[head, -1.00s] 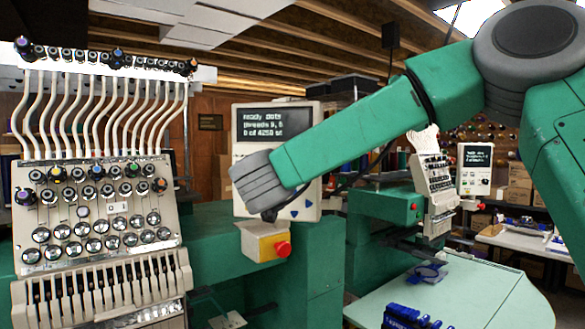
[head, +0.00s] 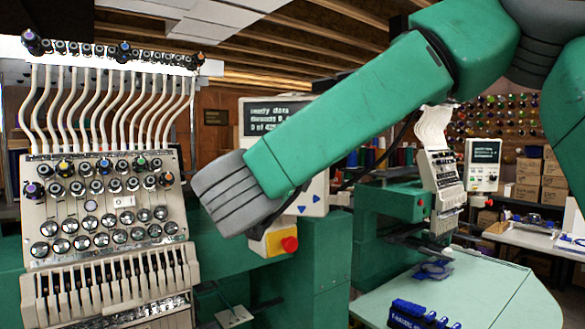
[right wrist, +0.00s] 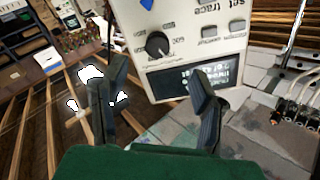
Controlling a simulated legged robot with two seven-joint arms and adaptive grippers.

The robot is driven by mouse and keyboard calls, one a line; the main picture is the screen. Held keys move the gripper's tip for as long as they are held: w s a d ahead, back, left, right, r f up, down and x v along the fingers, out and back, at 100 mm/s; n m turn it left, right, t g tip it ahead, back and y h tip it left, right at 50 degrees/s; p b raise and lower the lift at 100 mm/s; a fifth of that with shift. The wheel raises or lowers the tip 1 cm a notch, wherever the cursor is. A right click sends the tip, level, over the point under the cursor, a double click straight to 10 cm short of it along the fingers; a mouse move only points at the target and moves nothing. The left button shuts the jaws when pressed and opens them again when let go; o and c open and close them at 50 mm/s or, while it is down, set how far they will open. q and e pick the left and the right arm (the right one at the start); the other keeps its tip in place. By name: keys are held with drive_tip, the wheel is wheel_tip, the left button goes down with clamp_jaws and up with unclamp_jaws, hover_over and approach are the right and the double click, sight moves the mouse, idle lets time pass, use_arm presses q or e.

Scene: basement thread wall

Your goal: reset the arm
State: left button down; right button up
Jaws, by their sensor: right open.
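My right arm (head: 350,115) reaches in from the upper right of the head view. Its grey ridged end (head: 238,192) covers part of the near machine's control panel (head: 314,195). In the right wrist view my right gripper (right wrist: 158,73) is open, with its two dark fingers apart and nothing between them. The control panel (right wrist: 215,45) appears upside down beyond the fingers there, with a knob, buttons and a lit screen. I cannot tell the exact gap to it. My left gripper is in neither view.
A multi-needle embroidery machine (head: 105,220) stands at the left. A yellow box with a red button (head: 274,240) sits below the panel. A second machine (head: 440,180) stands behind a pale green table (head: 470,295) holding a blue object (head: 415,314). Cardboard boxes (head: 540,180) stand at right.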

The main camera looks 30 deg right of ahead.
drive_tip(key=shift+s+a, duration=0.5)
drive_tip(key=shift+a, duration=0.05)
drive_tip(key=shift+d, duration=0.2)
drive_tip(key=w+a+f+n+y, duration=0.1)
drive_tip(key=w+f+n+y, duration=0.15)
drive_tip(key=f, duration=0.75)
drive_tip(key=w+f+n+y, duration=0.2)
drive_tip(key=f+n+y, duration=0.1)
drive_tip(key=f, duration=0.6)
drive_tip(key=s+a+f+n+g+y, duration=0.1)
drive_tip(key=s+f+n+y, duration=0.15)
drive_tip(key=f, duration=0.65)
drive_tip(key=s+f+n+g+y, duration=0.1)
drive_tip(key=s+f+n, duration=0.15)
drive_tip(key=f, duration=0.75)
drive_tip(key=s+f+n+g+y, duration=0.2)
drive_tip(key=s+f+g+y, duration=0.15)
drive_tip(key=s+f, duration=1)
drive_tip(key=s+d+f+n+g, duration=0.1)
drive_tip(key=s+f+g, duration=0.3)
drive_tip(key=s, duration=0.6)
drive_tip(key=s+d+f+n+g, duration=0.1)
drive_tip(key=s+f+g, duration=0.3)
drive_tip(key=s, duration=0.6)
wheel_tip(320, 180, down, 15)
drive_tip(key=w+a+t+b, duration=0.1)
drive_tip(key=w+b, duration=0.1)
drive_tip(key=b, duration=1.2)
drive_tip(key=shift+w+b, duration=0.15)
drive_tip(key=shift+b, duration=0.15)
